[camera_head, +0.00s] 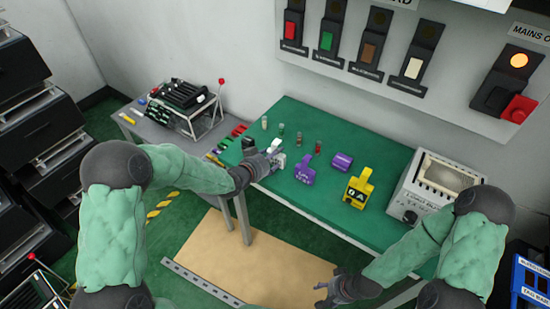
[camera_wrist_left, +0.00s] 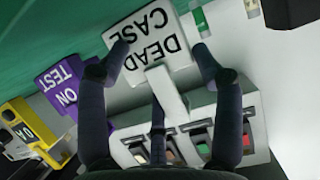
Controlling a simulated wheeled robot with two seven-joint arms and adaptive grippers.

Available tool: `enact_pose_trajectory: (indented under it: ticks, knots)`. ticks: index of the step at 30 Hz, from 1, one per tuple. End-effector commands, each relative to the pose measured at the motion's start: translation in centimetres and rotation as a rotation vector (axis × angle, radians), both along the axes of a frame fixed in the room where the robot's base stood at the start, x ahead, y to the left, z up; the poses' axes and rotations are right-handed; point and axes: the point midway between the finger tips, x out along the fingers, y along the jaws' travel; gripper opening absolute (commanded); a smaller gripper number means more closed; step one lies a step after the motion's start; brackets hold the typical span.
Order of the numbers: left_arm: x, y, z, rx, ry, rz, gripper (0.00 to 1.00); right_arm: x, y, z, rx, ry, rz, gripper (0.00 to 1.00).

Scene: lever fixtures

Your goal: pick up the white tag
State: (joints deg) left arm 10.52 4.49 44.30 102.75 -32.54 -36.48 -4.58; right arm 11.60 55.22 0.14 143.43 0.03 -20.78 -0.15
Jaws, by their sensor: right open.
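The white tag (camera_wrist_left: 150,45), lettered "DEAD CASE", appears upside down in the left wrist view. Its narrow white stem points down between my left gripper's fingers. I cannot tell whether a fingertip touches the tag. My right gripper (camera_head: 328,291) is open and empty, low in front of the table.
A purple tag (camera_head: 305,172) and a yellow tag (camera_head: 357,190) stand to the right on the green table (camera_head: 300,115). A white-grey machine (camera_head: 437,185) stands at the right end. A wall panel (camera_head: 345,80) with coloured switches hangs behind.

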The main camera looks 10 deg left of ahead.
Motion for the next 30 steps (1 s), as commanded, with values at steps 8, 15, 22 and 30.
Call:
enact_pose_trajectory:
  ticks: [8,15,22,30]
  knots:
    - [-0.1,0.0,-0.1,-0.001,0.002,-0.001,0.24,0.0,0.0,0.0,0.000,0.000,0.000,0.58]
    - [-0.1,-0.1,0.0,0.000,0.004,-0.001,0.24,0.0,0.0,0.1,0.000,0.000,0.000,0.58]
    - [-0.1,0.0,3.3,0.000,-0.001,0.000,0.24,0.0,0.0,1.2,0.000,0.000,0.000,0.58]
    - [0.0,0.0,8.3,0.000,-0.003,-0.002,0.24,0.0,0.0,2.7,0.000,0.000,0.000,0.58]
